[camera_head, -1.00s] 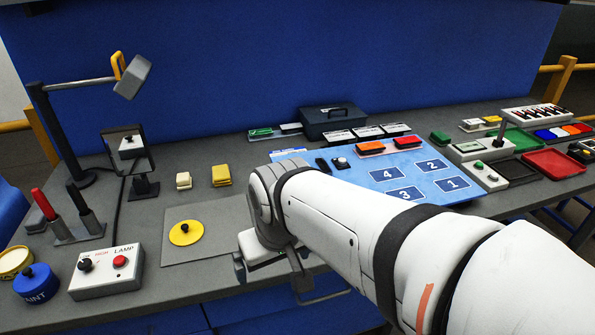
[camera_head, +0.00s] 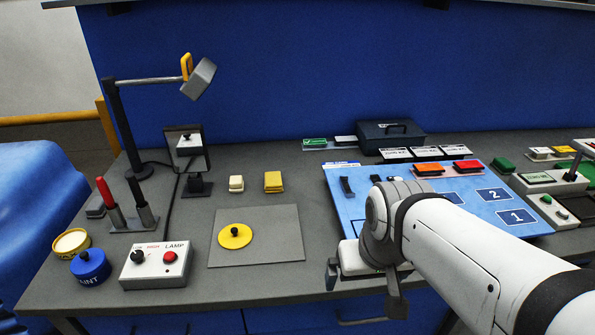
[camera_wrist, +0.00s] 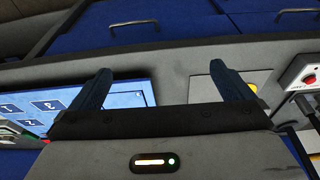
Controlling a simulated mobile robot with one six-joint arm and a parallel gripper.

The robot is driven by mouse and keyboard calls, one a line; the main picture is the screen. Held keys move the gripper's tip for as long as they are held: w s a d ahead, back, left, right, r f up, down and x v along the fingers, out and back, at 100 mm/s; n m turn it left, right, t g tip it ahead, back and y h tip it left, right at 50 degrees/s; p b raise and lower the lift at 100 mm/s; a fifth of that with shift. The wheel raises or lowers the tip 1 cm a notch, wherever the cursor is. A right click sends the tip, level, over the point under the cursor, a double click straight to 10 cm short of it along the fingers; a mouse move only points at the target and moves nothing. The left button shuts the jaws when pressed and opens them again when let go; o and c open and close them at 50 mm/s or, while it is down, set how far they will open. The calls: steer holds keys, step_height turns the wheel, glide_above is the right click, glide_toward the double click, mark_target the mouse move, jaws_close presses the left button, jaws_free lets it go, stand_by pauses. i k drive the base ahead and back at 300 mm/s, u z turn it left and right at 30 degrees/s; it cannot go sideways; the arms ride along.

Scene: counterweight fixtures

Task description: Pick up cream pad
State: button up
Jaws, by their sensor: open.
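The cream pad (camera_head: 236,183) is a small pale block on the grey bench, behind the grey mat and just left of a yellow pad (camera_head: 273,182). I do not make it out in the wrist view. My gripper shows in the wrist view (camera_wrist: 166,90) with its two dark fingers wide apart and nothing between them. In the head view my arm's end is over the front edge of the bench, right of the mat and well to the right of and nearer than the cream pad. The fingers are mostly hidden there.
A yellow disc with a black knob (camera_head: 235,236) lies on the grey mat (camera_head: 280,247). A lamp switch box (camera_head: 157,264), blue paint pot (camera_head: 90,267) and lamp stand (camera_head: 124,130) are at left. A blue numbered board (camera_head: 350,207) is at right. Bench around the cream pad is clear in front.

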mark_target(236, 183)
steer(key=u, duration=0.4)
steer(key=k, duration=0.65)
steer(key=u, duration=0.9)
steer(key=k, duration=0.75)
steer(key=u, duration=0.6)
steer(key=i, duration=1.4)
steer(key=z, duration=1.05)
steer(key=i, duration=1.05)
steer(key=z, duration=0.75)
steer(key=k, duration=0.75)
steer(key=z, duration=0.25)
steer(key=i, duration=0.25)
steer(key=u, duration=0.1)
